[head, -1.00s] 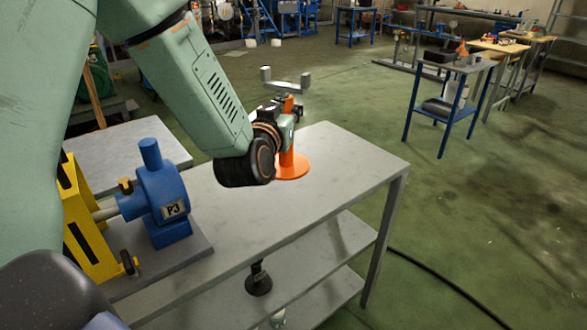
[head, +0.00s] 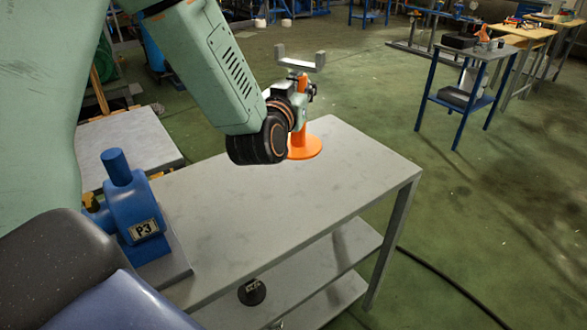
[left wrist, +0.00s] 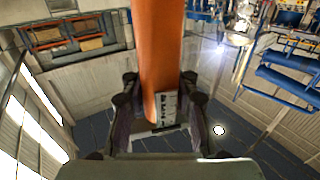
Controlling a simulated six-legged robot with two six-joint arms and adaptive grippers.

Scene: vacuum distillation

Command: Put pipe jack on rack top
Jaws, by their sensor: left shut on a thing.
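The pipe jack is an orange post with a round orange base (head: 305,148) and a grey U-shaped fork (head: 300,62) on top. My left gripper (head: 302,88) is shut around its post and holds it upright. In the left wrist view the orange post (left wrist: 160,55) runs between the two dark fingers of the left gripper (left wrist: 158,88). The rack is a grey metal stand; the jack's base appears over the far part of its top (head: 270,200). I cannot tell whether the base touches the top. My right gripper is not in view.
A blue pump marked P3 (head: 132,205) stands on a grey plate at the left, beside the rack. The rack top is otherwise clear. A dark round-footed item (head: 252,292) is on a lower shelf. A black cable (head: 440,280) lies on the green floor at the right.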

